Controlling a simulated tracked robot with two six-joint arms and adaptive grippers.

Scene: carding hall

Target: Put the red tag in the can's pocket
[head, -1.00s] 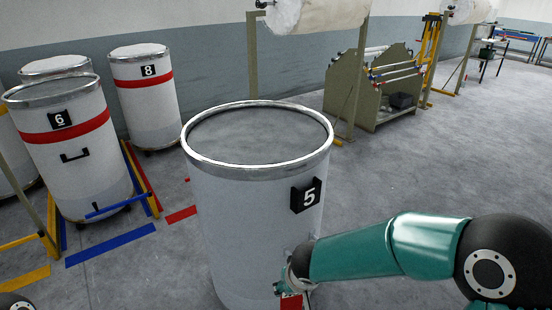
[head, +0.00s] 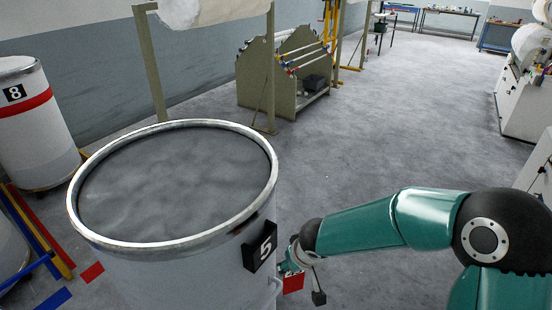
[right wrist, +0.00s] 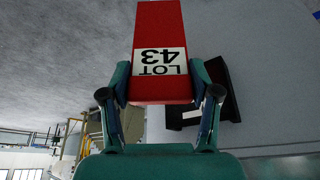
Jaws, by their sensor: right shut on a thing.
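The large grey-white can (head: 180,290) with a metal rim stands upright at the left of the head view. The black pocket (head: 262,247) marked 5 sits on its right side, below the rim. My right gripper (head: 288,268) is beside the can, just right of and slightly below the pocket. It is shut on the red tag (head: 293,283). In the right wrist view the red tag (right wrist: 160,30) with its "LOT 43" label stands out between the fingers (right wrist: 160,80). Part of the black pocket (right wrist: 222,92) shows behind the right finger. The tag is apart from the pocket's opening. My left gripper is out of view.
Can 8 (head: 35,125) stands at the far left, near blue, red and yellow floor markings. A rack (head: 285,75) with rods stands behind the can. The grey floor (head: 400,130) to the right is clear up to white machinery (head: 525,100).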

